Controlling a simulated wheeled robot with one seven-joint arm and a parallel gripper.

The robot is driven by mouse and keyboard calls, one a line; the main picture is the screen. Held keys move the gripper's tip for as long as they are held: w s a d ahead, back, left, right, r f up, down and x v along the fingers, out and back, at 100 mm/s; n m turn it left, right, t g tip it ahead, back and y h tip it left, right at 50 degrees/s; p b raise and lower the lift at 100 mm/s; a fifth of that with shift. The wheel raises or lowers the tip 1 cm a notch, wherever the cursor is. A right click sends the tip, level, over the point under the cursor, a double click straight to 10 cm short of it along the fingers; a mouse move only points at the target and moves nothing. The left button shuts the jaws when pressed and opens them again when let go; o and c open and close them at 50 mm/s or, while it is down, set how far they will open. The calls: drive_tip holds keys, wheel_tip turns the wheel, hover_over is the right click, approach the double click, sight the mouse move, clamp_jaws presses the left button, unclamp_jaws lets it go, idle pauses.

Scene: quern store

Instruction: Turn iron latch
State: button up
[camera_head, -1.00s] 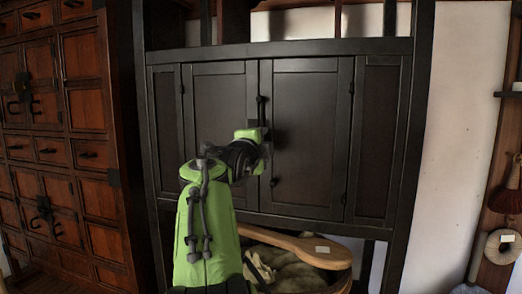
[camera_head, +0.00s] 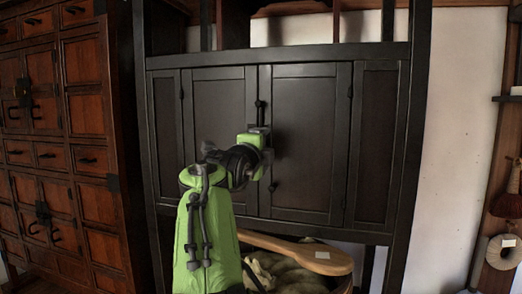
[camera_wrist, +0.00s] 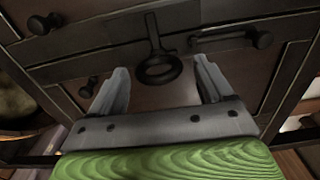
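The dark two-door cabinet (camera_head: 306,115) fills the middle of the head view, with its doors shut. Black iron fittings sit along the door seam. An upright bar with a knob (camera_head: 260,104) shows just above my gripper (camera_head: 267,138), whose fingers are hidden in that view. In the wrist view the same seam runs across the picture. A dark ring on a short shank (camera_wrist: 158,69) lies between the open fingers of my gripper (camera_wrist: 162,68), with a gap on each side. A bar ending in a knob (camera_wrist: 262,39) lies to its right. I cannot tell which fitting is the latch.
A lower door knob (camera_head: 272,186) shows below my gripper. A wooden paddle-like piece (camera_head: 305,254) lies over a basket of pale sacking (camera_head: 275,273) under the cabinet. A reddish-brown chest (camera_head: 85,150) stands close on the left. White wall (camera_head: 453,120) is on the right.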

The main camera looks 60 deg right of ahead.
drive_tip(key=shift+w+a, duration=0.1)
drive_tip(key=shift+a, duration=0.3)
drive_tip(key=s+a+b, duration=0.2)
drive_tip(key=a, duration=1.3)
drive_tip(key=shift+s, duration=0.25)
drive_tip(key=shift+d, duration=0.1)
drive_tip(key=shift+w, duration=0.1)
